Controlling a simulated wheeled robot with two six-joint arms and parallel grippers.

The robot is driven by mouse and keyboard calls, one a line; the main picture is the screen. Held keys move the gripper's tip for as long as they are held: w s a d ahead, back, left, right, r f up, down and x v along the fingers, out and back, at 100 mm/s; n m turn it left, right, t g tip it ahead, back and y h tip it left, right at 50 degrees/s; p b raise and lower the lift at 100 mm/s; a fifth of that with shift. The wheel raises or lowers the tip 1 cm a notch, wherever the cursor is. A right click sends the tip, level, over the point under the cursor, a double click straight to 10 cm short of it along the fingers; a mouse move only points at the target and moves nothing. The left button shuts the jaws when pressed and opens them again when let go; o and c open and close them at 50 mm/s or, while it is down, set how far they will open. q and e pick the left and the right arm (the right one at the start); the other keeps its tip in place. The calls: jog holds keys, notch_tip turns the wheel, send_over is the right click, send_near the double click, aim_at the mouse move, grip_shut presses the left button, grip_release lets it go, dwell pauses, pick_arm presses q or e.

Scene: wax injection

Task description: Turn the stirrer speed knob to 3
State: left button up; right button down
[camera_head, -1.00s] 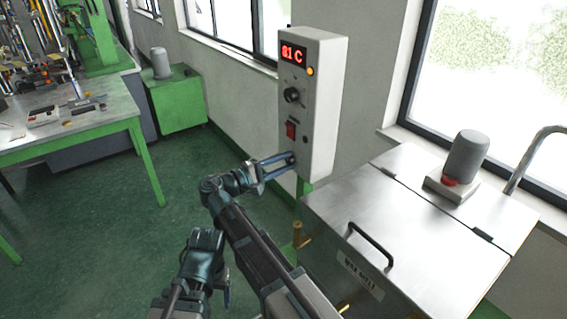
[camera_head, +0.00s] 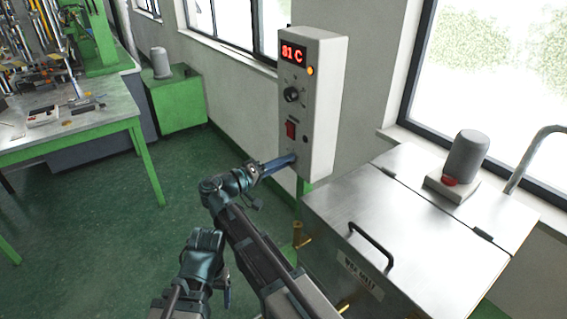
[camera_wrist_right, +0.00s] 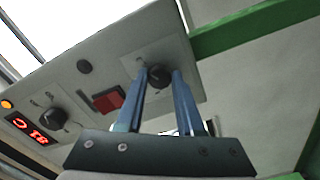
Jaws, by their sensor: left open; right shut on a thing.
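My right gripper (camera_head: 291,158) reaches the box's lower front and hides the lowest knob in the head view. In the right wrist view this dark round knob (camera_wrist_right: 159,76) sits between my fingertips, and the gripper is shut on it. Its scale marks are too small to read. My left gripper (camera_head: 226,290) is low in the head view, away from the box, and its jaws are hard to make out.
Another black knob (camera_head: 292,95) and a red switch (camera_head: 291,130) are above the gripped knob. A metal tank (camera_head: 420,225) with a handled lid and a grey motor (camera_head: 466,157) stands at right. A green workbench (camera_head: 75,138) is at left. Green floor lies open between.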

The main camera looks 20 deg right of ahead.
jog(key=shift+f, duration=0.1)
dwell(0.3)
jog(key=c, duration=0.5)
grip_release()
